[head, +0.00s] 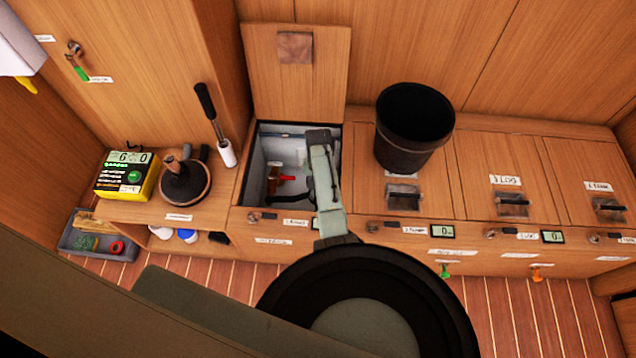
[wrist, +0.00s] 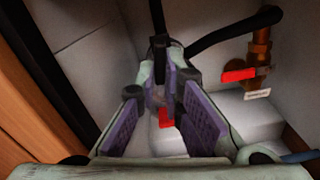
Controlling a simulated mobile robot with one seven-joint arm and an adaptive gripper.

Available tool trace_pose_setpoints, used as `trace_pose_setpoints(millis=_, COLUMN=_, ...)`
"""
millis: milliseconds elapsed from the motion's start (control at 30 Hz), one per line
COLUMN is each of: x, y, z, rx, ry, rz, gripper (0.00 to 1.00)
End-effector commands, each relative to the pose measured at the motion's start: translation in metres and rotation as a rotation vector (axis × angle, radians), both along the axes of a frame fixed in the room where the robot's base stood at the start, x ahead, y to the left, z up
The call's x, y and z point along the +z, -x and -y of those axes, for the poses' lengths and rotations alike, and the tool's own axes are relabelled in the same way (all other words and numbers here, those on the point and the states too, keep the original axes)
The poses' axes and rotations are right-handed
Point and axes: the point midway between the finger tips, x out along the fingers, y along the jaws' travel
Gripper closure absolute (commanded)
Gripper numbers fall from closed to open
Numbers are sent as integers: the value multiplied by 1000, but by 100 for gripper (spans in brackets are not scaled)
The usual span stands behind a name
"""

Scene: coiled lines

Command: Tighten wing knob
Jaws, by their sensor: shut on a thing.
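In the wrist view my gripper (wrist: 164,80) is down inside the open locker, its purple-padded fingers drawn together at the tips. It is shut on a small part that I take to be the wing knob; the fingers hide most of it, so its shape and angle cannot be told. A dark upright fitting and black hose (wrist: 158,18) rise just beyond the fingertips. A small red part (wrist: 166,118) shows low between the fingers. In the head view my arm reaches into the locker (head: 246,170) and hides the gripper.
A brass valve with a red handle (wrist: 238,75) stands right of the fingers, and a second black hose (wrist: 230,32) curves above. The locker walls are close.

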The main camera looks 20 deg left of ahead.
Motion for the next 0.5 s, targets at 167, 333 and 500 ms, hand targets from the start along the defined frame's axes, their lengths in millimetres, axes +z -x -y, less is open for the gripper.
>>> trace_pose_setpoints(millis=167, x=0, y=-1, z=0, rx=-41, ry=0, rz=1, gripper=100)
trace_pose_setpoints(millis=333, x=0, y=-1, z=0, rx=-55, ry=0, rz=2, gripper=100)
trace_pose_setpoints(millis=500, x=0, y=-1, z=1, rx=-57, ry=0, rz=2, gripper=100)
